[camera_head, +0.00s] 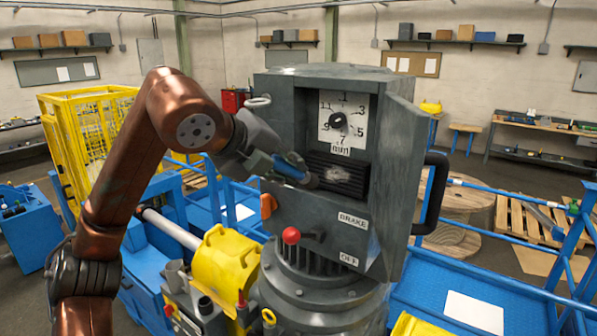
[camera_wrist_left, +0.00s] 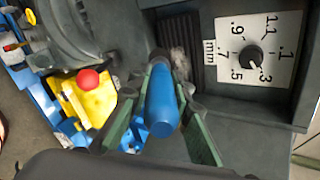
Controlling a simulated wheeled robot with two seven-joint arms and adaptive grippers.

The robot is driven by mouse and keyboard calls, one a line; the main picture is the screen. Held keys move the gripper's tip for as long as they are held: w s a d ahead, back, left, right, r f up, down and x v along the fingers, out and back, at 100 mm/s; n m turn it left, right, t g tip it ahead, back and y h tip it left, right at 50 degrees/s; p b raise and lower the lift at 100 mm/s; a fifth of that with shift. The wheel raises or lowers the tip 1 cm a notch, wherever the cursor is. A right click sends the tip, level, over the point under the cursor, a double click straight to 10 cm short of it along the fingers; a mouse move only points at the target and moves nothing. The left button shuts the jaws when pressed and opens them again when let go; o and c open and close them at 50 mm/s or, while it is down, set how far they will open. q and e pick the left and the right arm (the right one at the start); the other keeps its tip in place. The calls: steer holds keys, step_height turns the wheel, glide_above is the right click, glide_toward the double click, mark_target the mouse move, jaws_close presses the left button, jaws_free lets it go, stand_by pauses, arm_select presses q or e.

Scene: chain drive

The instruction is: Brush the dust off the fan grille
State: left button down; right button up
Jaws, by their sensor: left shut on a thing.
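The dark slatted fan grille (camera_head: 352,187) sits in the recessed front of the grey machine housing, below the white dial. A pale grey patch of dust (camera_head: 335,173) lies on its middle; the dust also shows in the left wrist view (camera_wrist_left: 180,62). My left gripper (camera_head: 286,167) is shut on the blue handle of a brush (camera_wrist_left: 163,105). The brush points at the grille, with its head close to the grille's left end and the dust. I cannot tell whether the bristles touch; the handle hides part of them. My right gripper is not in view.
The white mm dial (camera_head: 343,118) with a black knob is above the grille. The housing's grey door (camera_head: 398,165) stands open on the right, with a black handle (camera_head: 432,195). A red-knobbed lever (camera_head: 291,236) sticks out below, beside the BRAKE and OFF labels. Blue railings surround the machine.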

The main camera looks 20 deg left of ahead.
arm_select(q)
steer(key=shift+s+a, duration=0.2)
steer(key=shift+s, duration=0.4)
steer(key=s, duration=0.1)
steer(key=s+a+b, duration=0.1)
steer(key=shift+s, duration=0.4)
steer(key=shift+w+d+p, duration=0.45)
steer(key=shift+w+p, duration=0.05)
steer(key=shift+w, duration=0.7)
steer(key=shift+w+d+p, duration=0.4)
steer(key=shift+w+p, duration=0.1)
steer(key=shift+w, duration=0.75)
steer(key=shift+w+d+p, duration=0.45)
steer(key=shift+w+p, duration=0.05)
steer(key=shift+w, duration=0.7)
steer(key=shift+w+d+p, duration=0.2)
steer(key=shift+w+p, duration=0.1)
steer(key=shift+w, duration=0.25)
steer(key=shift+d, duration=0.1)
